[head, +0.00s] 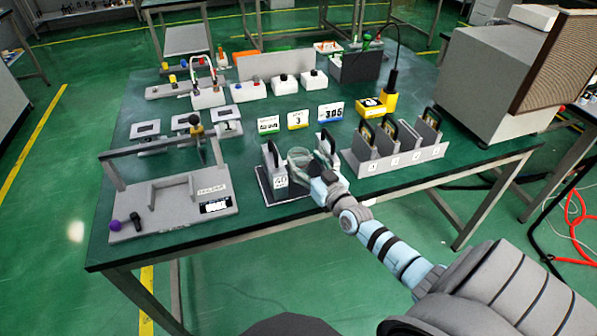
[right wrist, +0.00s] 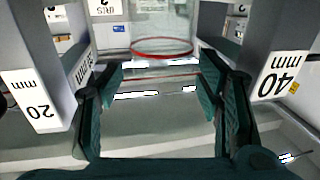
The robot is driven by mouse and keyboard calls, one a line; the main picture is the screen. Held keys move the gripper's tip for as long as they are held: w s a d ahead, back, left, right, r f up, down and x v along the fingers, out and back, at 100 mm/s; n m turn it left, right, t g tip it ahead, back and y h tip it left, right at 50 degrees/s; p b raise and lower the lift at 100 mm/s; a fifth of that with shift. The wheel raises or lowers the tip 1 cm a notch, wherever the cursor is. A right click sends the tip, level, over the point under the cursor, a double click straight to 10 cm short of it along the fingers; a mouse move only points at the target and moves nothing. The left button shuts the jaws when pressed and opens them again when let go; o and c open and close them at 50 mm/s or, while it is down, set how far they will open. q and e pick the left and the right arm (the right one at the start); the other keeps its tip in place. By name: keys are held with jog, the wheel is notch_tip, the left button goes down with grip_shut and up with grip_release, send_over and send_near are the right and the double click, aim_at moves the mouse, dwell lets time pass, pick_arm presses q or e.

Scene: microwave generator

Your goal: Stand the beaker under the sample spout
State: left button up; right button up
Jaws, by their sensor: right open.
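The beaker (head: 299,156) is a clear glass cup between two grey posts on a dark-based stand in the head view. In the right wrist view the beaker (right wrist: 160,22) is at the top middle and shows a red ring. My right gripper (head: 315,172) is at the stand, close to the beaker. Its two dark fingers (right wrist: 162,76) are spread, with the beaker just beyond and between their tips; no contact shows. My left gripper is out of view. I cannot make out the sample spout clearly.
Posts marked 20 mm (right wrist: 38,103) and 40 mm (right wrist: 281,75) flank my right gripper closely. A grey rig with a raised beam (head: 150,149) stands at the left. A rack of handled plates (head: 398,160) is to the right. The bench front edge is clear.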

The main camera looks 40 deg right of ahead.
aim_at(294, 149)
jog(key=w+b, duration=0.2)
jog(key=w, duration=0.1)
jog(key=shift+w+d+f, duration=0.2)
jog(key=shift+w, duration=0.35)
jog(key=shift+r, duration=0.2)
jog(key=c, duration=0.8)
jog(key=shift+r, duration=0.1)
jog(key=shift+c, duration=0.2)
